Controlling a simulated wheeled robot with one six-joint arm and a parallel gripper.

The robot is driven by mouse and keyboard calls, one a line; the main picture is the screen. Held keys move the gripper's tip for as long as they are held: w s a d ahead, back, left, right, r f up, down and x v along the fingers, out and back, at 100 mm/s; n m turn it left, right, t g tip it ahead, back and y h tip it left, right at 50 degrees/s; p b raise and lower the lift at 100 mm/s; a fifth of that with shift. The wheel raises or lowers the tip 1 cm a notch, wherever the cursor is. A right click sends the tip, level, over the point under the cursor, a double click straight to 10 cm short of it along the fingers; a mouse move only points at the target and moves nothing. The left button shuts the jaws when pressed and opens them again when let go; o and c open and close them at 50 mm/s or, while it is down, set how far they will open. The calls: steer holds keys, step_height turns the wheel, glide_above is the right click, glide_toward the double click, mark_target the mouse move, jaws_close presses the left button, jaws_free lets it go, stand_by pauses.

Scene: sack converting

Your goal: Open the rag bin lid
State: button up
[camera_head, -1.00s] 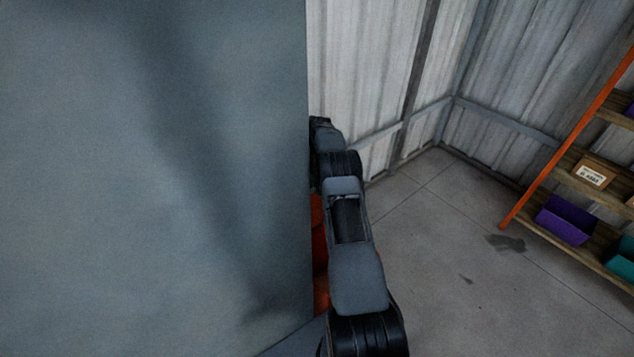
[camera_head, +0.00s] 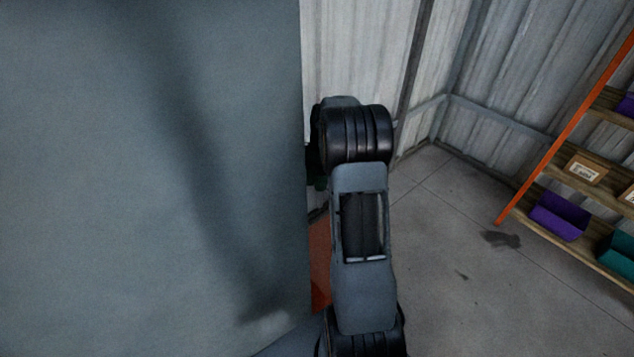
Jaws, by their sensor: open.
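My arm rises in the middle of the view, and its wrist end is at the top behind a thick black joint. My gripper is not visible; the arm and a large blue-grey surface cover that area. A narrow strip of a red-orange thing (camera_head: 319,250) shows between the arm and the blue-grey surface. It may be part of the rag bin, but too little shows to tell. No lid can be made out.
The plain blue-grey surface (camera_head: 150,180) fills the left half and blocks the view there. Corrugated metal walls (camera_head: 520,70) meet in a corner behind. A shelf rack with an orange post (camera_head: 565,125), a purple bin (camera_head: 558,217) and a teal bin (camera_head: 620,255) stands right. The concrete floor (camera_head: 440,260) between is clear.

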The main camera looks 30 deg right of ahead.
steer(key=shift+s+a+r, duration=0.2)
steer(key=shift+s+r, duration=0.1)
steer(key=shift+s, duration=0.3)
steer(key=shift+s, duration=0.1)
